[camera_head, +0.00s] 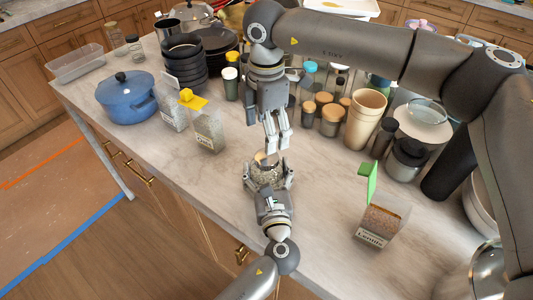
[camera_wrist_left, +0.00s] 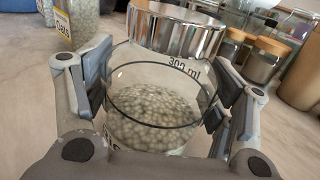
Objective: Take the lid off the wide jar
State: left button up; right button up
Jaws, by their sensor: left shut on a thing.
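In the head view the jar (camera_head: 265,172) is partly hidden by the grippers. My right gripper (camera_head: 277,147) points down over the jar; its fingers look close together, and no finger shows on the lid in the left wrist view.
A Lentils box (camera_head: 375,228) with a green lid stands to the right. An Oats box (camera_head: 208,133), a blue pot (camera_head: 127,98) and stacked dark pans (camera_head: 184,65) are to the left. Cork-lidded jars (camera_head: 331,120) and beige cups (camera_head: 365,120) stand behind. The counter front (camera_head: 318,220) is clear.

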aim_at(267, 157)
jog(key=m, duration=0.3)
jog(key=shift+f, duration=0.15)
jog(key=shift+m, duration=0.3)
jog(key=shift+f, duration=3.9)
